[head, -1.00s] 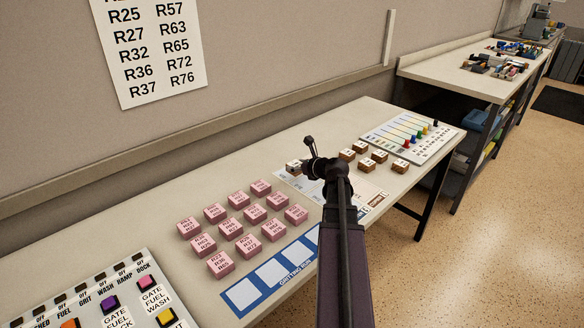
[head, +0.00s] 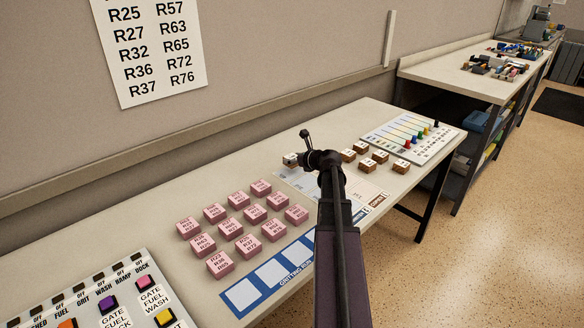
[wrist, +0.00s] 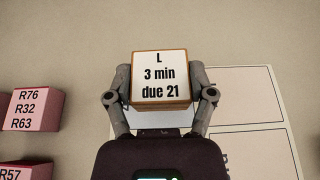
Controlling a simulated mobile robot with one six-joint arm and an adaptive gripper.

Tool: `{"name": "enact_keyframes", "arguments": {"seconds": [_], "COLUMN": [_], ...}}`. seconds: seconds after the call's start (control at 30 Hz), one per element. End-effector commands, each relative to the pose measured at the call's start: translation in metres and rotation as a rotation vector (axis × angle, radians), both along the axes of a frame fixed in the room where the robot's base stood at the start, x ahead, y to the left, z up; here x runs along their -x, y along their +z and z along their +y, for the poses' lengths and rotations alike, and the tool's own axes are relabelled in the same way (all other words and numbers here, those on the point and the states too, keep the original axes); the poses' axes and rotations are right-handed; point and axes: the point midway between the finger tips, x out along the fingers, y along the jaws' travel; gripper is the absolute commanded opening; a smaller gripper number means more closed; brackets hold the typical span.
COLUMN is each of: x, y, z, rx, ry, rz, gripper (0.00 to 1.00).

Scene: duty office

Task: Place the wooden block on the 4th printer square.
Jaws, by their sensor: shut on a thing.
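A wooden block (wrist: 160,78) with a white top label reading "L 3 min due 21" is between the two fingers of my gripper (wrist: 160,88) in the wrist view. The fingers touch it on both sides. In the head view the block (head: 290,159) shows as a small piece at the back left end of the sheet, partly hidden by my wrist. The pale printed sheet (wrist: 240,90) with outlined squares lies right of and below the block in the wrist view. In the head view my arm covers part of this sheet (head: 365,189). I cannot tell which square is the 4th.
Several other wooden blocks (head: 381,156) stand right of my arm, before a board with coloured pegs (head: 410,138). Several pink blocks (head: 246,242) stand to the left, behind a blue strip of white squares (head: 270,274). A button panel (head: 105,290) is at the near left.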

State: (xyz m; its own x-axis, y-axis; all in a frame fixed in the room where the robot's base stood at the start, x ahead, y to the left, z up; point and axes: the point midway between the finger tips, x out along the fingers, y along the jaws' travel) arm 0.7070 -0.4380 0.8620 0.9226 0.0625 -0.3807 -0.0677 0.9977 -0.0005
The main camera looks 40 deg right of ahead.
Motion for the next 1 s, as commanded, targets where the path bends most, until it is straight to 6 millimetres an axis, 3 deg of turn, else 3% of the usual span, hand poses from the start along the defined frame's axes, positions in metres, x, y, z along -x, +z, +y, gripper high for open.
{"name": "enact_keyframes", "arguments": {"seconds": [0.33,0.97,1.0], "x": [0.0,0.0,0.0], "y": [-0.028,-0.035,-0.033], "z": [0.0,-0.001,-0.001], "rx": [0.0,0.0,0.0], "ry": [-0.001,-0.001,-0.001], "rz": [0.0,0.0,0.0], "gripper": [0.23,0.23,0.82]}}
